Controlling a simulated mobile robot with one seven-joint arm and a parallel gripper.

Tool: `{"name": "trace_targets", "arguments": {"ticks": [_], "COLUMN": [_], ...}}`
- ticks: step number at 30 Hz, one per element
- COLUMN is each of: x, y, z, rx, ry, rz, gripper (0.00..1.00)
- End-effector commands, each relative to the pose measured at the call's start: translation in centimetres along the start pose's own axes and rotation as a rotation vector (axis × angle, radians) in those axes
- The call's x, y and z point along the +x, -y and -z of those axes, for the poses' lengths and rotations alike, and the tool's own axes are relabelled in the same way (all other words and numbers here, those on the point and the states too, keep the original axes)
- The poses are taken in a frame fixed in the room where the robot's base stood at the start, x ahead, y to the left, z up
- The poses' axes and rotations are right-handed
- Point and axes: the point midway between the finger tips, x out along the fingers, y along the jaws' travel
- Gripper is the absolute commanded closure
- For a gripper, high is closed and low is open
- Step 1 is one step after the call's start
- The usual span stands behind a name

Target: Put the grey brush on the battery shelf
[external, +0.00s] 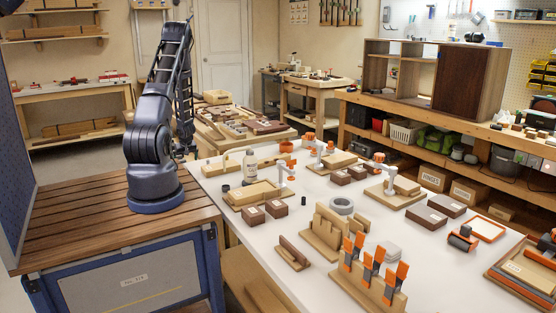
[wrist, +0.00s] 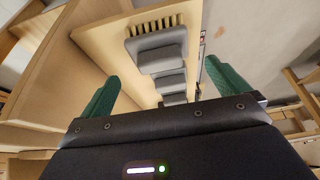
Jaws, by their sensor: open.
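My gripper (wrist: 161,72) shows in the wrist view with its two green fingers wide apart and nothing between them. Beyond the fingers is a light wooden piece (wrist: 105,38) with a row of dark slots and several grey blocks (wrist: 162,58); I cannot tell what these are or how far off. In the external view my arm is raised at the left, and its gripper cannot be made out. I cannot identify the grey brush for certain. A wooden cabinet (external: 378,72) with open compartments stands on the back bench; I cannot tell whether it holds the battery shelf.
The white table (external: 215,178) is crowded. A wooden holder (external: 345,283) with orange-and-grey tools is near its front, beside a stepped wooden block (external: 325,232). A grey ring (external: 342,205), dark boxes (external: 424,216) and an orange frame (external: 488,229) lie around. Bare surface shows at the left front.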

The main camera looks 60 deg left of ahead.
Motion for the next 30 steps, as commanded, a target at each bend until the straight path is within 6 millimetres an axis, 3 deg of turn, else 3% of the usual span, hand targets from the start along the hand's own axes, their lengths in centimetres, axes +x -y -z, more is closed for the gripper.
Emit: {"name": "trace_targets", "arguments": {"ticks": [3,9,23,26,30], "x": [-1.9,-3.8,-4.8,-6.3,-11.0], "y": [-0.1,-0.1,-0.3,-1.7,-6.0], "z": [0.0,0.0,0.0,-0.2,-0.9], "rx": [0.001,0.001,0.003,0.022,0.084], "ry": [-0.001,0.0,0.001,0.003,0.011], "rz": [-0.002,-0.001,-0.005,-0.032,-0.113], "gripper": [0.0,0.0,0.0,0.0,0.0]}}
